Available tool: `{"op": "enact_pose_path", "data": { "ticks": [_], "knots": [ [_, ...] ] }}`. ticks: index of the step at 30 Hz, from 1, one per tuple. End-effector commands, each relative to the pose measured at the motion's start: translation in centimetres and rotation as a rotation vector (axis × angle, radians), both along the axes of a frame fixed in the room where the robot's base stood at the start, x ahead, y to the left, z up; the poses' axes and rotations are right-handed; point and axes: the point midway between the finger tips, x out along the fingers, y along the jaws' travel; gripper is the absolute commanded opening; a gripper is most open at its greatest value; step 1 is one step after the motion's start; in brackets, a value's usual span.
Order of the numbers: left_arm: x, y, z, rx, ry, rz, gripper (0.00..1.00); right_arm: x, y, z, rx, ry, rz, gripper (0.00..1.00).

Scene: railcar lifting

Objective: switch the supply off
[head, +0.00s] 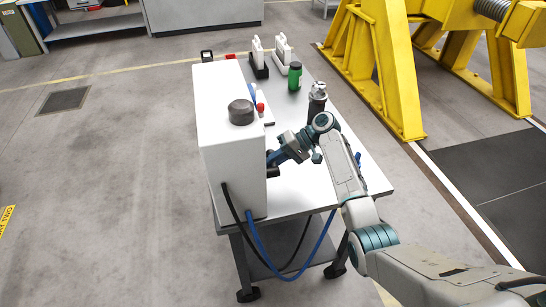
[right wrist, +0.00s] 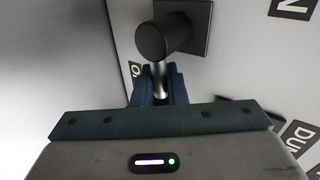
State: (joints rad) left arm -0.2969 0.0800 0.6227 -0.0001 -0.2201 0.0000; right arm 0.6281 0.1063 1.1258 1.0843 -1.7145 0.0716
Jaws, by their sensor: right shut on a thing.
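The supply is a tall white cabinet (head: 227,150) on a cart, with a dark round cap on its top. My right gripper (head: 272,158) reaches its right-hand face from the right. In the right wrist view a switch lever has a black cylindrical knob (right wrist: 160,40) and a metal shaft (right wrist: 160,78). My right gripper's blue fingers (right wrist: 159,90) are shut on the shaft, below the knob. A label with "O" (right wrist: 136,70) is partly visible beside the lever. My left gripper is not in view.
The cart top (head: 345,178) carries a dark bottle (head: 316,103), a green can (head: 295,77) and white upright blocks on dark bases. A black and a blue hose (head: 262,250) hang from the cabinet. A yellow stand (head: 395,70) is at the right.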

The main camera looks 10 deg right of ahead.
Motion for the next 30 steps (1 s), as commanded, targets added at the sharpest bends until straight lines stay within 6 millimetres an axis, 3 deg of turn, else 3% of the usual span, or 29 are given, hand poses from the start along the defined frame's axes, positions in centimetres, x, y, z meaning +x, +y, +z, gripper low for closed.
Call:
{"op": "enact_pose_path", "data": {
  "ticks": [20, 21, 23, 30],
  "knots": [
    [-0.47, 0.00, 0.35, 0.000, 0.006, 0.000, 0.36, -0.01, -0.01, -0.33, -0.003, 0.064, 0.000, 0.00],
    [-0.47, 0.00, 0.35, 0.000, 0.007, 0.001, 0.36, -0.02, -0.01, -0.33, -0.003, 0.064, 0.000, 0.16],
    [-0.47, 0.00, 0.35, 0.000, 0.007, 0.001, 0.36, -0.01, -0.01, -0.34, -0.003, 0.063, 0.000, 0.28],
    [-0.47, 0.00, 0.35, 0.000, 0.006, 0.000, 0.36, 0.00, -0.01, -0.31, -0.003, 0.062, -0.001, 0.30]
  ]
}}
